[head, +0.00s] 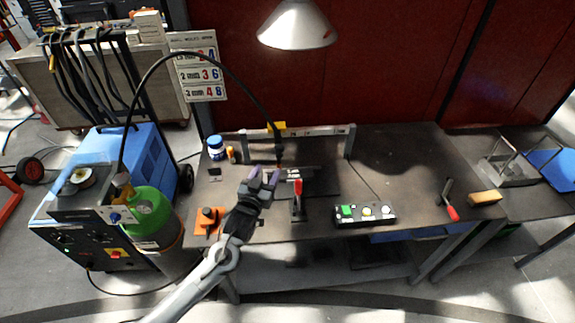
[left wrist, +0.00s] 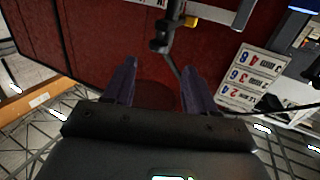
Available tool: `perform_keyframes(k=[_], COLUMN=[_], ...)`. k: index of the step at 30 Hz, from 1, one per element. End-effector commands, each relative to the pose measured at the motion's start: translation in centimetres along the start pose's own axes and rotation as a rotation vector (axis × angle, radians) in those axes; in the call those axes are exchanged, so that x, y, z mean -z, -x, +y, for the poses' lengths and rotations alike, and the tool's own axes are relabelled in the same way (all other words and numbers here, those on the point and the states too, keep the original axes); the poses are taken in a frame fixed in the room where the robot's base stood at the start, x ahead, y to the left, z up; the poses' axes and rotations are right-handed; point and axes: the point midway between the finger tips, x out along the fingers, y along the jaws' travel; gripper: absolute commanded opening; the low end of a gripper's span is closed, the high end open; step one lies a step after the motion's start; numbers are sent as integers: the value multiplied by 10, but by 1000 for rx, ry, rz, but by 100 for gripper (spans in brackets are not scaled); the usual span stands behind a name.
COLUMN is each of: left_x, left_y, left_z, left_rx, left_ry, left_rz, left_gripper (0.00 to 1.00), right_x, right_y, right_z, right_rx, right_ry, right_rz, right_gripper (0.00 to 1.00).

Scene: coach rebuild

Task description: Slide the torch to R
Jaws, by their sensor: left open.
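The black torch (head: 278,150) hangs from a yellow carriage (head: 277,128) on a raised rail (head: 325,130) at the back of the workbench. The carriage is left of the rail's middle. Marks on the rail are too small to read, so I cannot make out an R. My left gripper (head: 263,177) is open and empty, in front of the torch and slightly left. In the left wrist view the torch (left wrist: 160,38) appears beyond the gap between the open fingers (left wrist: 159,70), apart from them. My right gripper is not in view.
A red-handled clamp (head: 298,188) stands just right of my left gripper. A button box (head: 364,213) sits at the bench front. A lamp (head: 297,25) hangs above. The bench's back right is clear.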

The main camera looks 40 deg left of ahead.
Motion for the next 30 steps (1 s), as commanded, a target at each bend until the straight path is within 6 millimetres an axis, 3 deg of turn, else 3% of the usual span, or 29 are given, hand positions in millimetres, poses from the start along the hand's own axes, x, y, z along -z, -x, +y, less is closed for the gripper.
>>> perform_keyframes(k=[1, 4, 11, 24, 30], left_x=[-2, 4, 10, 13, 13], left_y=[-5, -10, -28, -96, -114], left_z=[1, 2, 3, 3, 3], left_rx=[0, -1, -1, -1, -2], left_ry=[2, 6, 9, 9, 8], left_rz=[19, 37, 46, 45, 44], left_gripper=[56, 56, 56, 56, 56], right_x=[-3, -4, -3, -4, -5], right_y=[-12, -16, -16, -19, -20], right_z=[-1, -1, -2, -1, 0], right_rx=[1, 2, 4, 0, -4], right_ry=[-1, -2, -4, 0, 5], right_rz=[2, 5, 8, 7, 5], right_gripper=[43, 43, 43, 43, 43])
